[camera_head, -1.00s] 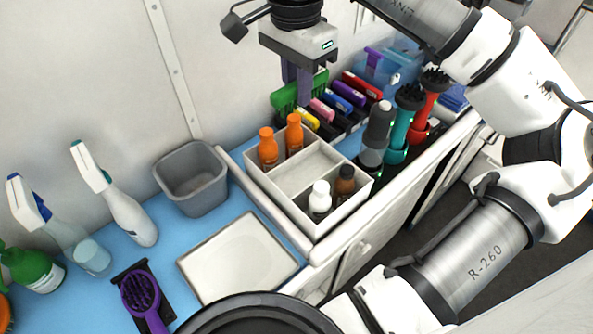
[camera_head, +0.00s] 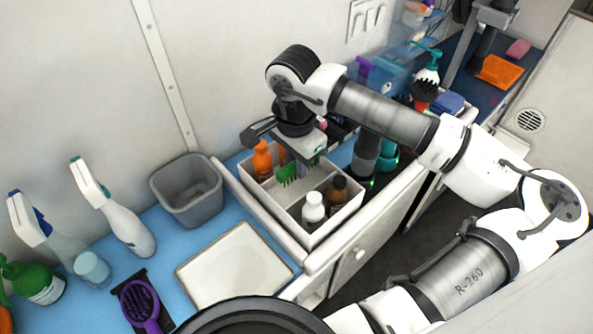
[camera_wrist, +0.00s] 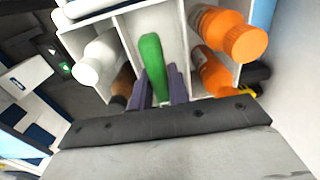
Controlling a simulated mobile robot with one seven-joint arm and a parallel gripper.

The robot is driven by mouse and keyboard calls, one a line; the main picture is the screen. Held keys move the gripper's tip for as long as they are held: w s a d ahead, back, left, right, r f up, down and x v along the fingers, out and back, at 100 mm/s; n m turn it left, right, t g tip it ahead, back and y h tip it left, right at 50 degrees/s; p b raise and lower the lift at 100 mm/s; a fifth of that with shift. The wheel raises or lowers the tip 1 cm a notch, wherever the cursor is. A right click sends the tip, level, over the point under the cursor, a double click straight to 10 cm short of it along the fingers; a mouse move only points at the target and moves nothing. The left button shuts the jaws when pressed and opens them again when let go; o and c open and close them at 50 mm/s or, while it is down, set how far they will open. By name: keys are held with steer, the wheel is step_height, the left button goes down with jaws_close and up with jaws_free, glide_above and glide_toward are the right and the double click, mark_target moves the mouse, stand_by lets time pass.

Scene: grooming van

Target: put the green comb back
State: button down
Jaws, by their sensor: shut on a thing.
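The green comb (camera_wrist: 151,58) is between the purple-grey fingers of my gripper (camera_wrist: 160,92) in the wrist view. In the head view the comb (camera_head: 288,175) shows with its teeth below the gripper (camera_head: 300,165). The gripper is shut on it, over the middle compartment of a white divided caddy (camera_head: 325,230). Whether the comb touches the caddy's floor I cannot tell. Orange bottles (camera_head: 262,160) stand in one side compartment. A white bottle (camera_head: 313,207) and a brown bottle (camera_head: 336,190) stand in the other.
A grey bin (camera_head: 187,195) and a pale tray (camera_head: 235,265) are left of the caddy.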

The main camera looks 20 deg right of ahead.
step_height(320, 180, down, 4)
steer(key=shift+r+p, duration=0.1)
steer(key=shift+p, duration=0.25)
steer(key=shift+f+b, duration=0.3)
steer(key=shift+f, duration=0.05)
steer(key=c, duration=1.3)
jaws_free()
steer(key=shift+r, duration=0.1)
steer(key=shift+c, duration=0.2)
steer(key=r+b, duration=0.1)
steer(key=r, duration=1.1)
steer(key=shift+a+r, duration=0.15)
steer(key=shift+a, duration=0.05)
